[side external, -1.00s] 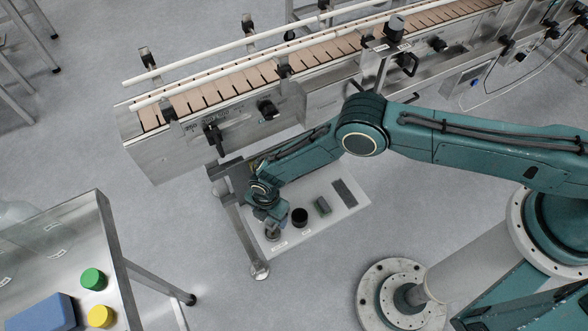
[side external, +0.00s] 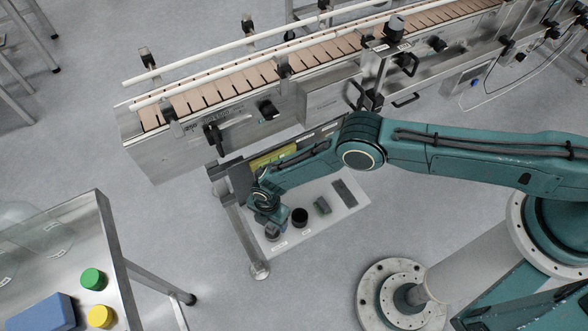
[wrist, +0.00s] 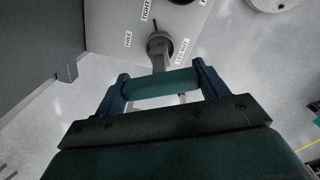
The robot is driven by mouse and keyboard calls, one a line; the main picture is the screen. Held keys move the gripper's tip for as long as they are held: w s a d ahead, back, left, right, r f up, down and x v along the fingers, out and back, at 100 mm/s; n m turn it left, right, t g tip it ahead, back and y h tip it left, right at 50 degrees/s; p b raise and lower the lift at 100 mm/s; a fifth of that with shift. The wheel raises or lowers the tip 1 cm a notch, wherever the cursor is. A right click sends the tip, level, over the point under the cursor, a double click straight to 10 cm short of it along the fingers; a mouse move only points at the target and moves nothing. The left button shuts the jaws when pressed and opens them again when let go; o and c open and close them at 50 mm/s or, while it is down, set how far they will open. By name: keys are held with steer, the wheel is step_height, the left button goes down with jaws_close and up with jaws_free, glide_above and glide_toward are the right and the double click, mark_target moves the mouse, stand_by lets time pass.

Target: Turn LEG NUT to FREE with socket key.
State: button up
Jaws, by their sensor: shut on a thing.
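My gripper (wrist: 160,85) is shut on the socket key's teal handle (wrist: 158,86), which lies crosswise between the two fingers in the wrist view. The key's grey shaft (wrist: 159,62) runs from the handle to a round head (wrist: 158,42) at the pale panel. The leg nut itself is hidden at the head, so I cannot tell how fully it is seated. The LEG NUT label (wrist: 182,51) is right of the head, the FREE label (wrist: 127,39) left and the TIGHT label (wrist: 147,10) above. In the side view my gripper (side external: 267,215) is small, and the key cannot be made out.
A white tray (side external: 335,222) holds a black cylinder (side external: 300,217), a grey-green block (side external: 322,206) and a dark pad (side external: 344,192) close by my gripper. The conveyor (side external: 215,90) runs behind. A steel table (side external: 75,235) stands at the left with open floor between.

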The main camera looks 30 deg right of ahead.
steer(key=shift+f, duration=1.8)
steer(key=n, duration=1.1)
steer(key=shift+n, duration=2.3)
steer(key=shift+r, duration=0.2)
steer(key=shift+r, duration=1.5)
steer(key=shift+r, duration=0.25)
steer(key=shift+r, duration=0.35)
